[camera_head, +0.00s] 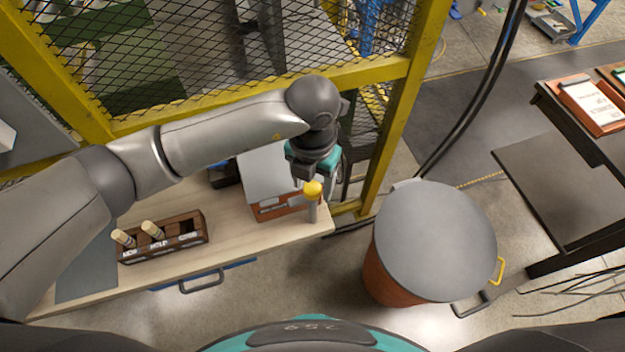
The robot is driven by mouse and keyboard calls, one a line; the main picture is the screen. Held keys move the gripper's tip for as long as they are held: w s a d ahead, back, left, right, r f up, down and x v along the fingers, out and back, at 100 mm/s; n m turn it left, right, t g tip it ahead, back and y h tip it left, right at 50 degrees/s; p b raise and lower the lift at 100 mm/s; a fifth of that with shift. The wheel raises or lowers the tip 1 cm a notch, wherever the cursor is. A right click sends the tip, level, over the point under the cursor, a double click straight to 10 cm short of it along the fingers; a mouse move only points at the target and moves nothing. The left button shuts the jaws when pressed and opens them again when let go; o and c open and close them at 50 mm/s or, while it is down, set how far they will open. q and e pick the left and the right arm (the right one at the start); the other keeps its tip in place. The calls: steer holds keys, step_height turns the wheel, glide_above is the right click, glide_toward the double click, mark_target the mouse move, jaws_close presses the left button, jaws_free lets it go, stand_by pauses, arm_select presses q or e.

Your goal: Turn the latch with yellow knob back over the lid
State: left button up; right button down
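A box with a grey lid (268,170) and a reddish-brown front (285,208) with a label stands near the right end of the wooden workbench (240,235). A yellow knob (313,188) sits on a grey upright piece (312,211) at the box's right end, off to the side of the lid. My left gripper (314,177), with a teal collar, points down right at the knob. Its fingertips are small and partly hidden, so I cannot tell whether they touch or grip the knob. My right gripper is out of view.
A dark wooden holder (163,238) with two light pegs stands at the bench's left. A yellow-framed mesh fence (388,72) rises behind the bench. A large grey-lidded drum (435,240) stands to the right. A dark table (590,130) is at the far right.

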arm_select(q)
jaws_close()
stand_by(0.5)
steer(key=shift+w+f+m+b, duration=0.1)
steer(key=shift+m+b, duration=0.8)
steer(key=shift+b, duration=0.15)
steer(key=m+b, duration=1.4)
steer(key=b, duration=0.4)
steer(key=shift+m+b, duration=1.1)
steer(key=shift+b, duration=0.1)
steer(key=shift+o, duration=1)
jaws_free()
